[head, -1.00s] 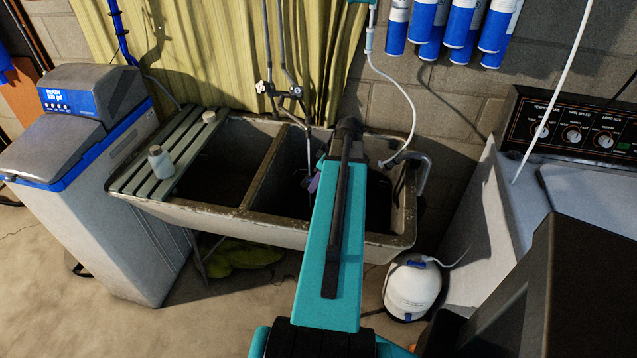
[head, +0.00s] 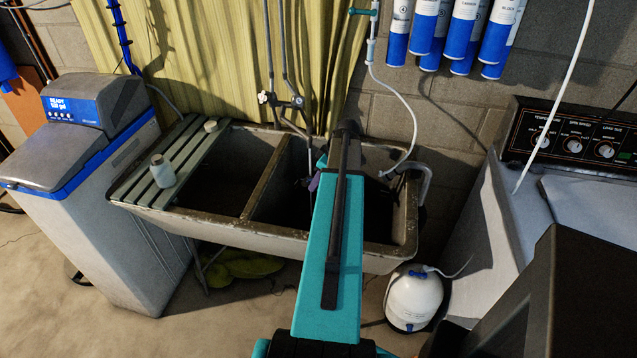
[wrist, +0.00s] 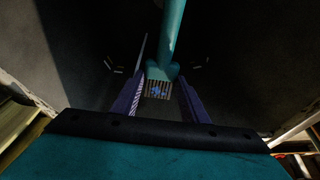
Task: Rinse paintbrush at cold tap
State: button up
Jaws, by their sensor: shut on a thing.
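My gripper (head: 315,182) is down in the right basin of the double sink (head: 240,215), mostly hidden behind my own arm. In the wrist view its two purple fingers (wrist: 162,92) stand on either side of a teal-handled paintbrush (wrist: 170,40). The brush's flared end and a striped, blue-marked patch show between the fingers, and the gripper is shut on it. The tap fitting (head: 282,100) hangs on pipes above the sink, with a pale knob at left and a darker one at right. I cannot tell which is cold, or whether water runs.
A water softener (head: 85,150) stands left. A white tank (head: 413,298) and a washing machine (head: 570,200) are at right.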

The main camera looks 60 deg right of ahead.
jog(key=shift+w+d+f+b, duration=0.15)
jog(key=shift+w+d, duration=0.35)
jog(key=shift+d, duration=0.2)
jog(key=shift+w+d+f+b, duration=0.2)
jog(key=shift+w+d, duration=0.25)
jog(key=shift+d, duration=0.3)
jog(key=shift+w+d+f+b, duration=0.1)
jog(key=shift+w+d+f, duration=0.05)
jog(key=shift+w+d, duration=0.45)
jog(key=shift+s+d, duration=0.1)
jog(key=shift+r, duration=0.15)
